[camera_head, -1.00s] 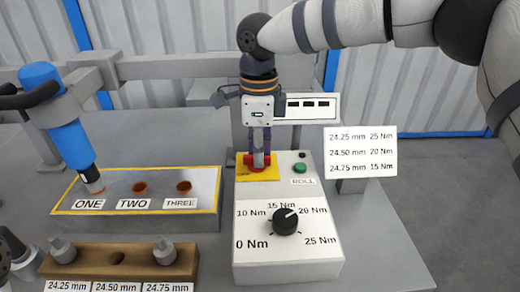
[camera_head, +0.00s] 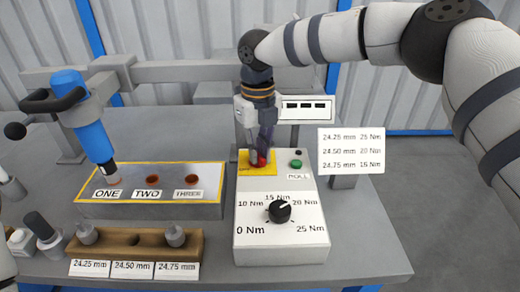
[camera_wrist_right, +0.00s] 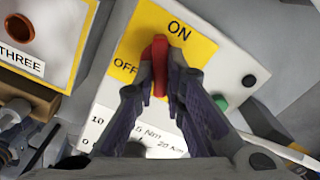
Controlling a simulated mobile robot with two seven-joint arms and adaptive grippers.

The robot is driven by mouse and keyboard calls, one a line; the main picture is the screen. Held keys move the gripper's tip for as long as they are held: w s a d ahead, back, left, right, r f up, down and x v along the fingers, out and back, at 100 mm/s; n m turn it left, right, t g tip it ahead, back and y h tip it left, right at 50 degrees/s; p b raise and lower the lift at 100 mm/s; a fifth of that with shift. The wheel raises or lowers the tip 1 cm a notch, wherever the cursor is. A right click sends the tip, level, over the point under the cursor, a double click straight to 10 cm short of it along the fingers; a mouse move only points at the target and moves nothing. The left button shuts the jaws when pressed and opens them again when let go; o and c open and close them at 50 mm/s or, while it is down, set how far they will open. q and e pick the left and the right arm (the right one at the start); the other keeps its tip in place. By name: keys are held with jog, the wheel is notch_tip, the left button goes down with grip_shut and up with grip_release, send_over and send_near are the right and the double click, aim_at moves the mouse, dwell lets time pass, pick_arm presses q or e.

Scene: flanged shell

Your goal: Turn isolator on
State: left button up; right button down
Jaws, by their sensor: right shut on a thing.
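The isolator is a red rotary handle (camera_head: 257,158) on a yellow plate (camera_head: 243,170) at the back left of the grey control box. In the right wrist view the red handle (camera_wrist_right: 158,66) stands between the ON label (camera_wrist_right: 180,30), upper right, and the OFF label (camera_wrist_right: 125,68), left. Which setting it is at cannot be told. My right gripper (camera_head: 262,150) comes from above and its fingers (camera_wrist_right: 160,85) are shut on the handle. Parts of my left gripper (camera_head: 20,240) seem to show at the left edge; its fingertips cannot be made out.
The control box has a black torque dial (camera_head: 279,211) and a green button (camera_head: 295,163). A label board (camera_head: 350,150) stands at right. At left are a panel with numbered holes (camera_head: 148,210), a blue tool (camera_head: 85,120) and a wooden rack (camera_head: 155,246). The right table area is clear.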

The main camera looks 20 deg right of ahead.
jog(key=m, duration=0.5)
jog(key=shift+a+r+m+p, duration=0.1)
jog(key=shift+m+p, duration=0.2)
jog(key=shift+m, duration=0.1)
dwell(0.4)
jog(key=c, duration=1.7)
grip_release()
jog(key=shift+o, duration=0.2)
notch_tip(320, 180, up, 12)
